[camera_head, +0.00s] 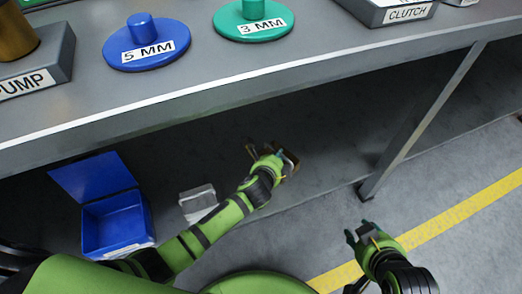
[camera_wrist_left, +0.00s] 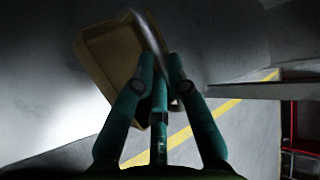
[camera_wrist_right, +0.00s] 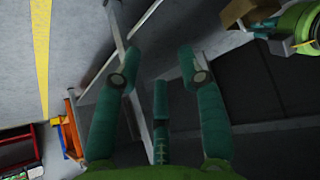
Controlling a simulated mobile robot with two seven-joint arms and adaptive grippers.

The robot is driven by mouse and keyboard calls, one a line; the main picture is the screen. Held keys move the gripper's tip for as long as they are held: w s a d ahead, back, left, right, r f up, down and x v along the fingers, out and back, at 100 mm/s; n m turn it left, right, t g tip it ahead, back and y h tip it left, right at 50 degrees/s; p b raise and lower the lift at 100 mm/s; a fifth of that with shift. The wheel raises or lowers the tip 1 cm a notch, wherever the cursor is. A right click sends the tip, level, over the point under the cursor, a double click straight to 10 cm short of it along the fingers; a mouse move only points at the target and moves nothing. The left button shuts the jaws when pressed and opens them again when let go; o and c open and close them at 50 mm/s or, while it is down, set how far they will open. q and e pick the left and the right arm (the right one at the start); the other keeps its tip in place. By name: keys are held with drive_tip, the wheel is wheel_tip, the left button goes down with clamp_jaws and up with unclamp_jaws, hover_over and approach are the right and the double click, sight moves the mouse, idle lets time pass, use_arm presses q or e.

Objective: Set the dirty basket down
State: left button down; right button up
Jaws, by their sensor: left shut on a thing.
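The basket is tan with a curved metal handle. In the left wrist view, the basket (camera_wrist_left: 88,52) hangs beyond the fingers, with its handle (camera_wrist_left: 148,30) running down between them. My left gripper (camera_wrist_left: 168,62) is shut on that handle. In the head view, the basket (camera_head: 291,163) shows small and partly hidden at the end of my left arm, below the bench edge; I cannot tell whether it touches the floor. The basket (camera_wrist_right: 248,14) also shows at the top right of the right wrist view. My right gripper (camera_head: 364,234) is open and empty, to the right of the basket.
A workbench (camera_head: 200,95) with labelled parts spans the top; its leg (camera_head: 420,125) stands right of the basket. An open blue box (camera_head: 115,222) and a small grey box (camera_head: 198,198) sit on the floor at left. Floor around the basket looks clear. A yellow line (camera_head: 462,212) crosses the right.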

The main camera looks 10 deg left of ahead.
drive_tip(key=w+a+r+n+t+y+b, duration=0.1)
drive_tip(key=w+a+r+t+y+b, duration=0.2)
drive_tip(key=r+t, duration=0.45)
drive_tip(key=w+a+r+n+t+y, duration=0.15)
drive_tip(key=w+a+r+t, duration=0.25)
drive_tip(key=r, duration=0.6)
use_arm(q)
drive_tip(key=a+f+b, duration=0.2)
drive_tip(key=a+f, duration=0.8)
drive_tip(key=a, duration=0.1)
drive_tip(key=shift+f+b, duration=0.35)
drive_tip(key=shift+b, duration=0.05)
use_arm(e)
drive_tip(key=s+a+r+n+t+y, duration=0.1)
drive_tip(key=s+r+t+y, duration=0.4)
drive_tip(key=r, duration=0.6)
drive_tip(key=shift+s+a+r+n+t+y, duration=0.3)
drive_tip(key=shift+s+n+y, duration=0.35)
drive_tip(key=shift+s+y, duration=0.55)
drive_tip(key=shift+f, duration=0.15)
